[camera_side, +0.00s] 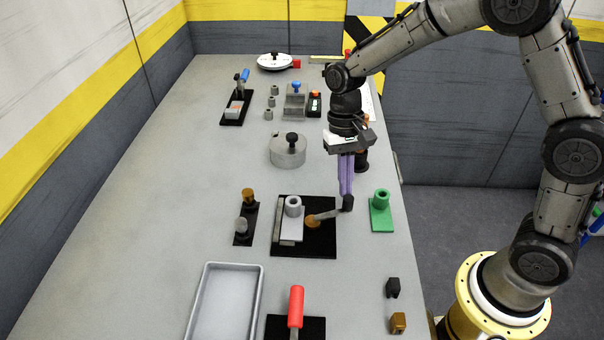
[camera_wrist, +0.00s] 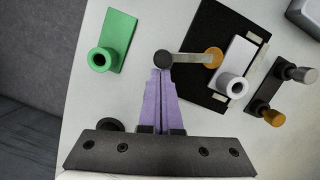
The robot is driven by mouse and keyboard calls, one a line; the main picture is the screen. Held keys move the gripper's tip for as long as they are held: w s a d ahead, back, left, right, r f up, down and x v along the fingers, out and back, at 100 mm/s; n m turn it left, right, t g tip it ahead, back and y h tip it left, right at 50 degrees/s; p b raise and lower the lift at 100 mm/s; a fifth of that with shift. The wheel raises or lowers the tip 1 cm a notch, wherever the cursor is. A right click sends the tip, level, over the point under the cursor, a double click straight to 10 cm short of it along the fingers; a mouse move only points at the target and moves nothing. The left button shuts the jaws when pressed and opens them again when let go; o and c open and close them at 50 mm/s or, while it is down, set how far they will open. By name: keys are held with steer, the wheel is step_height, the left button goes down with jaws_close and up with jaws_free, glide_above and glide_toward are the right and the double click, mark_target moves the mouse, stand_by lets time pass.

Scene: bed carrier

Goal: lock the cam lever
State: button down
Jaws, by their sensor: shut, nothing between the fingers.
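The cam lever (camera_side: 328,214) is a grey bar with a brass pivot (camera_side: 313,222) and a dark knob (camera_side: 348,203) at its end. It is mounted on a black base plate (camera_side: 318,244) beside a light grey block with an upright ring (camera_side: 293,207). The lever points right, its knob beyond the plate's edge. In the wrist view the lever (camera_wrist: 192,58) runs from the brass pivot to the knob (camera_wrist: 163,59). My gripper (camera_side: 346,192) has purple fingers, shut and empty, pointing down at the knob. In the wrist view its fingertips (camera_wrist: 161,75) appear right beside the knob; contact is unclear.
A green block with a ring (camera_side: 381,212) stands right of the plate. Two posts on a black base (camera_side: 245,222) stand left. A grey tray (camera_side: 204,300) and a red-handled lever (camera_side: 296,305) are in front. A round metal part (camera_side: 287,152) sits behind.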

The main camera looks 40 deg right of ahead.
steer(key=s+m, duration=0.2)
steer(key=shift+a+m+y, duration=0.15)
steer(key=shift+m+y, duration=0.15)
steer(key=shift+m, duration=0.1)
steer(key=shift+s+a, duration=0.15)
steer(key=shift+s, duration=0.3)
steer(key=w+d, duration=0.3)
steer(key=shift+w+r, duration=0.2)
steer(key=shift+r, duration=0.1)
steer(key=v, duration=0.9)
steer(key=shift+s+r, duration=0.25)
steer(key=shift+s, duration=0.05)
